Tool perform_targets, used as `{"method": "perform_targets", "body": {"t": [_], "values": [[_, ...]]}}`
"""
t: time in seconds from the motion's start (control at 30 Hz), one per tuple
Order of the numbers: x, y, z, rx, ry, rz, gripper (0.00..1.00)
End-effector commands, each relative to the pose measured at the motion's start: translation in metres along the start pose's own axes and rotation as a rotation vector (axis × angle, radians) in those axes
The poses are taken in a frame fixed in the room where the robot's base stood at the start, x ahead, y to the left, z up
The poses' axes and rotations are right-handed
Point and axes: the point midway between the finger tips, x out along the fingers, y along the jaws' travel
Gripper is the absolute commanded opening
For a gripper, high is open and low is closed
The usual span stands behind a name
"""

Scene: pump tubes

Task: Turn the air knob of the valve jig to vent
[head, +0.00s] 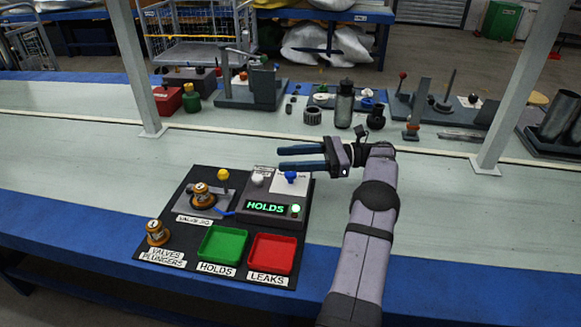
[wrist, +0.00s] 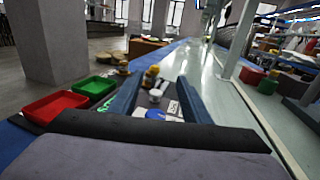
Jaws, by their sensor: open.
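The valve jig (head: 184,207) sits on a black mat on the bench. A brass-coloured valve (head: 202,192) stands in it, with a yellow knob (head: 223,174) behind. The grey box beside it shows a lit green HOLDS display (head: 266,206) and green lamp. On the box are a white knob (head: 257,179) and a blue knob (head: 291,177); small labels are unreadable, so I cannot tell which is the air knob. My gripper (head: 281,158) is open and empty, above and behind the blue knob. In the wrist view the blue knob (wrist: 156,115) shows between the fingers.
A green HOLDS tray (head: 222,244) and red LEAKS tray (head: 271,253) lie in front. Another valve (head: 157,233) stands at the mat's left corner. Two grey posts rise from the bench; tools and parts line its back. The bench right of my arm is clear.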

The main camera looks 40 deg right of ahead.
Motion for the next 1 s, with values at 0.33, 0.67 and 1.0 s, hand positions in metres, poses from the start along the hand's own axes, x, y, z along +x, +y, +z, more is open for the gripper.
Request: {"method": "perform_targets", "body": {"t": [0.33, 0.67, 1.0], "values": [[0.0, 0.0, 0.043, 0.0, 0.0, 0.0, 0.43], [0.0, 0.0, 0.047, 0.0, 0.0, 0.001, 0.43], [0.009, 0.001, 0.074, -0.003, 0.001, 0.017, 0.44]]}}
